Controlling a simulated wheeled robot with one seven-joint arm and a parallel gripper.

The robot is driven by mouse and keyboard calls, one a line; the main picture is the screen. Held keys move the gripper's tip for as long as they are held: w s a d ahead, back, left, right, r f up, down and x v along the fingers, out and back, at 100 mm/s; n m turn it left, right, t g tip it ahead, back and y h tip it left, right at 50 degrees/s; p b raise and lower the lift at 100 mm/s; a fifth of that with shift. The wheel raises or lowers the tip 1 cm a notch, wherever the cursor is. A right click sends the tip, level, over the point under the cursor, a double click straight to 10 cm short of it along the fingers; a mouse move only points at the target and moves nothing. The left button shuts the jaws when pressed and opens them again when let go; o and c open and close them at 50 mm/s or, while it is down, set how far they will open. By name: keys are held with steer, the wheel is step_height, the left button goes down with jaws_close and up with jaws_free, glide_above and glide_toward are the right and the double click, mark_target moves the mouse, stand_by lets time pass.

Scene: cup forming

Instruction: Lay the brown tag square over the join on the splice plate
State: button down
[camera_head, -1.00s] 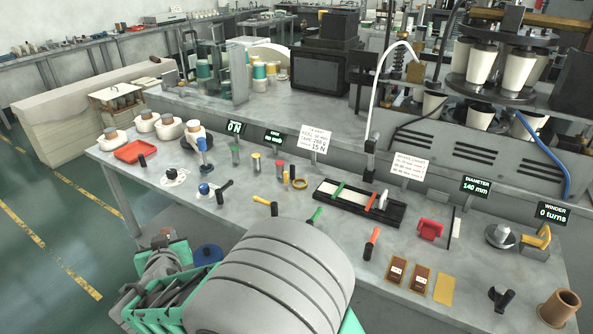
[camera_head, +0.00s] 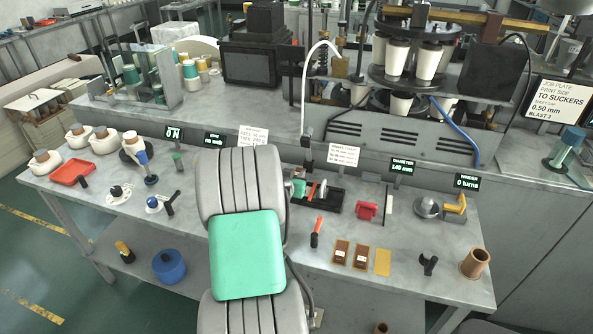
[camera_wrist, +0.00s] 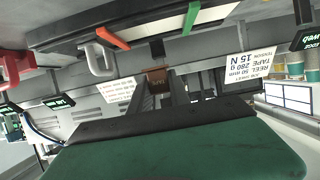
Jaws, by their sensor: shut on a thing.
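In the wrist view my gripper (camera_wrist: 158,88) is shut on a small brown piece, which looks like the brown tag (camera_wrist: 157,74). The splice plate (camera_wrist: 75,30) is a long dark block with a pale strip, across the top of the wrist view, with the held piece apart from it. In the head view the right end of the splice plate (camera_head: 335,206) shows beside my arm, which hides the rest. My fingertips cannot be made out there. The join cannot be made out in either view.
Two brown cards (camera_head: 341,252) and a tan card (camera_head: 382,262) lie on the bench front. An orange-handled tool (camera_head: 316,232) lies left of them. A red clamp-like piece (camera_head: 367,211) stands right of the plate. Sign cards line the bench back.

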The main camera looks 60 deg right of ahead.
steer(key=shift+s+d, duration=0.15)
steer(key=shift+s, duration=0.05)
steer(key=shift+a+f+b, duration=0.2)
steer(key=shift+b, duration=0.35)
step_height(320, 180, down, 4)
steer(key=b, duration=0.4)
steer(key=shift+f, duration=0.15)
steer(key=shift+b, duration=0.8)
stand_by(0.4)
steer(key=shift+f+b, duration=0.7)
steer(key=shift+b, duration=0.2)
stand_by(0.5)
steer(key=c, duration=1.1)
jaws_free()
steer(key=shift+c, duration=0.2)
steer(key=shift+o, duration=0.2)
